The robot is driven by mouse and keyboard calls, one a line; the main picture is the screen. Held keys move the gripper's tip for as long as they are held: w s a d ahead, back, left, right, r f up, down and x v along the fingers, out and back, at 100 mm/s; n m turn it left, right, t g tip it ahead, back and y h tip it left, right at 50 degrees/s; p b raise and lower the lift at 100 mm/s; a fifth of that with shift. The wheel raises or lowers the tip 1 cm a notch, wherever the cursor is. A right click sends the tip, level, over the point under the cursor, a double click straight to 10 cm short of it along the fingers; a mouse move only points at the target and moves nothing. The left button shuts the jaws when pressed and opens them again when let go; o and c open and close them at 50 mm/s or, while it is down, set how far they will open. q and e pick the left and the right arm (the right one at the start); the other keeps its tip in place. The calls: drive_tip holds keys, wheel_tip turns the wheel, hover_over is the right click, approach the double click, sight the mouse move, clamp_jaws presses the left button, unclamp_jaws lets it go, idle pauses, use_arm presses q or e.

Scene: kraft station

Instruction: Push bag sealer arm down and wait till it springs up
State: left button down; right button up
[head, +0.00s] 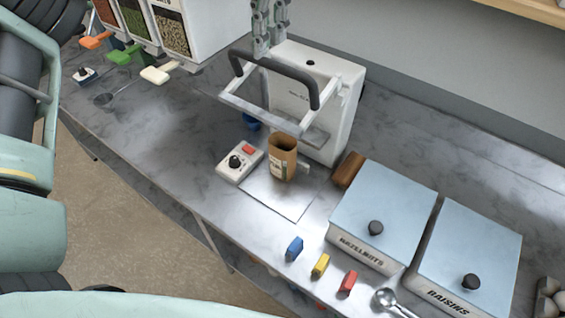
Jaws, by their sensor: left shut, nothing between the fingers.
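The bag sealer (338,118) is a white box standing at the back of the counter. Its arm, with a dark curved handle (297,73) and pale side bars, is raised above the sealing bar. My left gripper (262,52) comes down from the top edge of the head view, its fingers shut and empty, just at the handle's upper edge. Whether it touches the handle I cannot tell. A brown kraft bag (281,160) stands upright on a metal plate (291,203) in front of the sealer. My right gripper is not in view.
A white control box (240,163) with a red switch and black knob sits left of the bag. Hazelnuts (383,205) and raisins (470,250) bins stand at right. Blue, yellow and red clips lie at the front edge. Dispensers stand at back left. The left counter is mostly clear.

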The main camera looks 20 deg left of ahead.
sight(267, 60)
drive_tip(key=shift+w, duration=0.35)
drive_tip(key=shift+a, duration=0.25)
use_arm(q)
drive_tip(key=shift+f, duration=0.2)
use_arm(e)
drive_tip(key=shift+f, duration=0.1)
use_arm(q)
drive_tip(key=shift+f, duration=0.15)
drive_tip(key=shift+f+b, duration=1.65)
drive_tip(key=shift+f, duration=0.3)
drive_tip(key=shift+s+a+f, duration=0.1)
drive_tip(key=shift+s, duration=0.1)
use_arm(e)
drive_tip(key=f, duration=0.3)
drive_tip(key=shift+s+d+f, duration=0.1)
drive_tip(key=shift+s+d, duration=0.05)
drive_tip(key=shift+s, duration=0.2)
